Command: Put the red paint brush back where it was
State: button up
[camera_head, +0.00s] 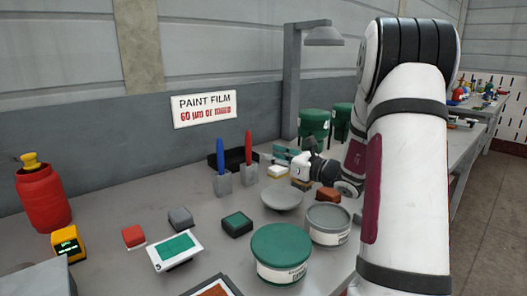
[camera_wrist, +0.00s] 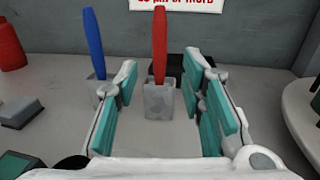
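The red paint brush (camera_head: 248,145) stands upright in a small grey holder block (camera_head: 249,173) on the bench. In the wrist view the red brush (camera_wrist: 159,45) and its grey holder (camera_wrist: 159,101) appear in the middle, between my finger pads. My gripper (camera_head: 281,154) is open, with teal finger pads, just right of the red brush in the head view. The wrist view shows the open gripper (camera_wrist: 166,85) with nothing clamped. I cannot tell whether the fingertips reach as far as the holder.
A blue brush (camera_head: 220,157) stands in a similar holder left of the red one. A black tray (camera_head: 234,157) lies behind them. A grey round lid (camera_head: 282,198), a green-lidded tub (camera_head: 281,246) and a grey can (camera_head: 328,222) crowd the front.

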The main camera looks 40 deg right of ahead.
jog(key=shift+s, duration=0.55)
jog(key=s+a+r+n+g+y, duration=0.1)
jog(key=a+r+n+g+y, duration=0.3)
jog(key=a, duration=0.6)
jog(key=s+a+n+g+y, duration=0.1)
jog(key=s+a+n+y, duration=0.15)
jog(key=a+n, duration=0.55)
jog(key=s+a+n+g, duration=0.75)
jog(key=s+a, duration=0.45)
jog(key=a, duration=0.4)
jog(key=s+a+f+n+g+h, duration=0.25)
jog(key=s+n+g, duration=0.2)
jog(key=s, duration=0.45)
jog(key=s+d+f+n+h, duration=0.1)
jog(key=s+d+n+h, duration=0.2)
jog(key=s, duration=0.3)
jog(key=s+d+f+n+h, duration=0.2)
jog(key=s+d+n+h, duration=0.2)
jog(key=s+n, duration=0.2)
jog(key=shift+s+n+h, duration=0.3)
jog(key=shift+s, duration=0.05)
jog(key=shift+d, duration=0.1)
